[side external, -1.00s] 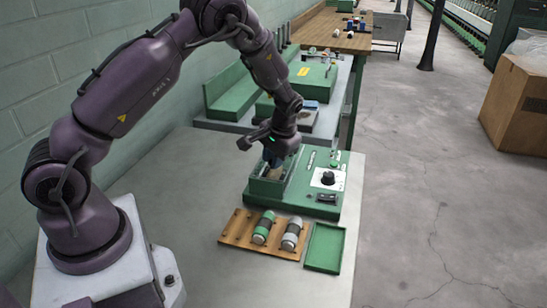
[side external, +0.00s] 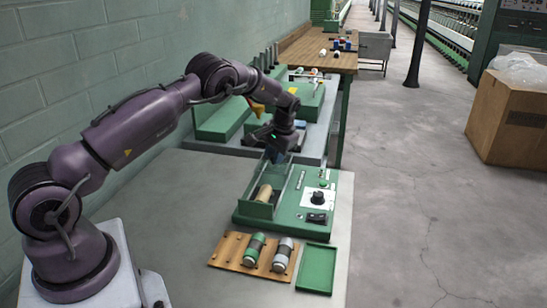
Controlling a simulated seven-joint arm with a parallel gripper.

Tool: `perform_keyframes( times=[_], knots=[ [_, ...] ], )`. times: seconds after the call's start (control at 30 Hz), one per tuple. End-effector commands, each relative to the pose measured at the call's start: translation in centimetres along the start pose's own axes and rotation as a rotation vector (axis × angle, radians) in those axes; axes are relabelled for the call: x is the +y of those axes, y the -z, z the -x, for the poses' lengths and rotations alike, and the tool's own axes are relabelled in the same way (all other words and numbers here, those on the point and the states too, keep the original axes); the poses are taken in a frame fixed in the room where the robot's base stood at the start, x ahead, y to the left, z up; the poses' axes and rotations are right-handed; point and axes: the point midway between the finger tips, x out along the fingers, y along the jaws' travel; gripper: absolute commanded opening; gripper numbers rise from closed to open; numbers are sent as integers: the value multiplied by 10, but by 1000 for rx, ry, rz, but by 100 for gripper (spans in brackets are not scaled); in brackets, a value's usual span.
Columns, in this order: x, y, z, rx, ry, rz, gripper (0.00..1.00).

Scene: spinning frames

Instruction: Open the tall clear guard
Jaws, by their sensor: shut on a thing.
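The green machine box (side external: 292,218) stands on the grey table, with a narrow green-walled bay on its left side. A tan wooden roller (side external: 264,193) lies in the bay and shows from above. The tall clear guard (side external: 277,176) is hard to make out; it seems to stand raised at the back of the bay, under my gripper. My gripper (side external: 278,156) is over the far end of the bay, shut on the guard's upper part. Its fingertips are small and dark, so the exact grip point is unclear.
A wooden rack (side external: 228,250) with a green-banded and a grey-banded bobbin lies in front of the machine. An empty green tray (side external: 316,268) is to its right. A black knob (side external: 318,198) is on the machine's right. Another green machine stands behind.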

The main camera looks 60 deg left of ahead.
Motion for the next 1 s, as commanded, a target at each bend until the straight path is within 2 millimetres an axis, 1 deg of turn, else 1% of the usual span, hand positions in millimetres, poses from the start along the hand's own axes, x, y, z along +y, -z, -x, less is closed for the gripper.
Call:
perform_keyframes(
  times=[0.17,0.2,0.3,0.57,0.67,0.77,0.87,1.0],
  knots=[
    [0,1,1,6,0,0,0],
    [0,1,1,6,0,0,27],
    [0,1,1,5,0,0,48],
    [0,0,1,3,0,0,48],
    [0,1,6,4,0,0,48],
    [0,1,19,5,0,0,48],
    [0,1,39,7,0,0,48],
    [0,1,71,7,-1,0,48]
  ],
)
